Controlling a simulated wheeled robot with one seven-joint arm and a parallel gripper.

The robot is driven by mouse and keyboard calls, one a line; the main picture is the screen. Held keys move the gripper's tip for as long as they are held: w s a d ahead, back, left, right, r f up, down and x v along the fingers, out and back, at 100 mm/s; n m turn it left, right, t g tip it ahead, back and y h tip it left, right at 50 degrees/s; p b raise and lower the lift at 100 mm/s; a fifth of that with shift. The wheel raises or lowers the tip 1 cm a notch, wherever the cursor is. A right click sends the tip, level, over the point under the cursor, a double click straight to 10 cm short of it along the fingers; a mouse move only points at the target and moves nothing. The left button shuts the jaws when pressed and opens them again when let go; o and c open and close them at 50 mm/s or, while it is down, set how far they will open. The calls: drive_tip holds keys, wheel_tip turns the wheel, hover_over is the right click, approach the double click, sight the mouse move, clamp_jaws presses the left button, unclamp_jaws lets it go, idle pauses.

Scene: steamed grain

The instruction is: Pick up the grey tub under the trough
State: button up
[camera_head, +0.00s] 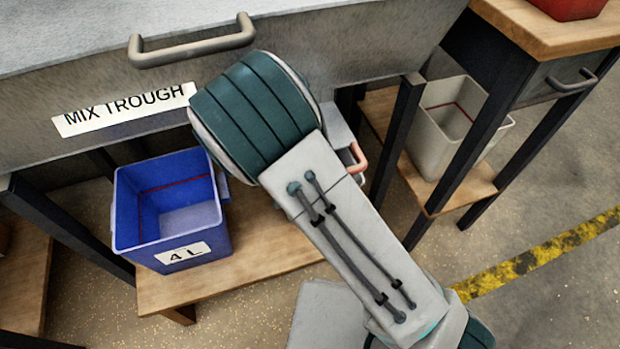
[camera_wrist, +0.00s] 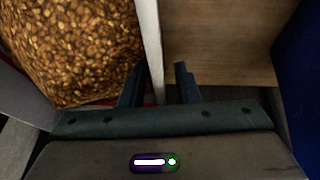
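In the wrist view a tub with a pale grey wall (camera_wrist: 149,40) holds brown grain (camera_wrist: 75,45). My gripper (camera_wrist: 160,70) is open over its rim. One finger is on the grain side, the other on the bare board side, and the wall runs between them with a visible gap on the right. I cannot tell how deep the fingers reach. In the head view my arm hides my gripper and most of the space under the mix trough (camera_head: 300,50); a small grey piece (camera_head: 338,130) shows beside my arm, perhaps part of this tub.
A blue tub (camera_head: 190,240) marked 4 L stands left on the wooden shelf (camera_head: 265,255); its side also shows at the right of the wrist view (camera_wrist: 305,70). Another, light grey tub (camera_head: 438,150) stands under the right table. Dark legs (camera_head: 396,140) stand between them.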

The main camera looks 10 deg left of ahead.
clamp_jaws()
idle(1.4)
drive_tip(key=shift+w+r, duration=0.15)
drive_tip(key=shift+r, duration=0.05)
